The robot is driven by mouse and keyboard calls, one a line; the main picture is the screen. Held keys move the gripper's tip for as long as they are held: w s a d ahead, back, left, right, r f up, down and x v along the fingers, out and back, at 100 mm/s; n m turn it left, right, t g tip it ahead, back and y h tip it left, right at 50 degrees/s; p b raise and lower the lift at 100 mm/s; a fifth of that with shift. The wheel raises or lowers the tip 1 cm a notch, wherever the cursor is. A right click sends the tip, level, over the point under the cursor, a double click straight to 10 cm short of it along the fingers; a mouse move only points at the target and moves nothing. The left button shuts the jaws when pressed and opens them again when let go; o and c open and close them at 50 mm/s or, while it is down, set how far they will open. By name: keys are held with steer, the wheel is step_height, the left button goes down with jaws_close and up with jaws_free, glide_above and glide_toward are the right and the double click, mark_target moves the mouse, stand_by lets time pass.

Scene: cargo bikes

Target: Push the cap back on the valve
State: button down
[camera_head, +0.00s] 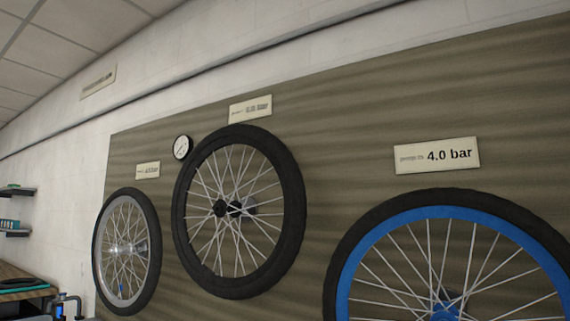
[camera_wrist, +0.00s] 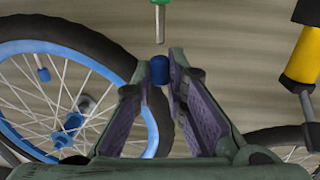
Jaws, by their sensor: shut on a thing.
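My gripper (camera_wrist: 160,75) is shut on a small dark blue cap (camera_wrist: 159,70), held between the fingertips in the wrist view. My gripper does not show in the head view. A blue-rimmed wheel (camera_wrist: 97,52) with a black tyre is behind and left of my gripper. It shows at the lower right in the head view (camera_head: 350,248).
In the head view, a black-rimmed wheel (camera_head: 293,205) and a silver-rimmed wheel (camera_head: 99,260) hang on the brown board (camera_head: 330,130). A sign (camera_head: 437,155) reads 4.0 bar. A yellow cylinder (camera_wrist: 303,55) is at the right in the wrist view, near another tyre (camera_wrist: 270,138).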

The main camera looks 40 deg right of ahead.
steer(key=v, duration=1.2)
steer(key=shift+b, duration=0.35)
steer(key=shift+w, duration=0.15)
stand_by(0.4)
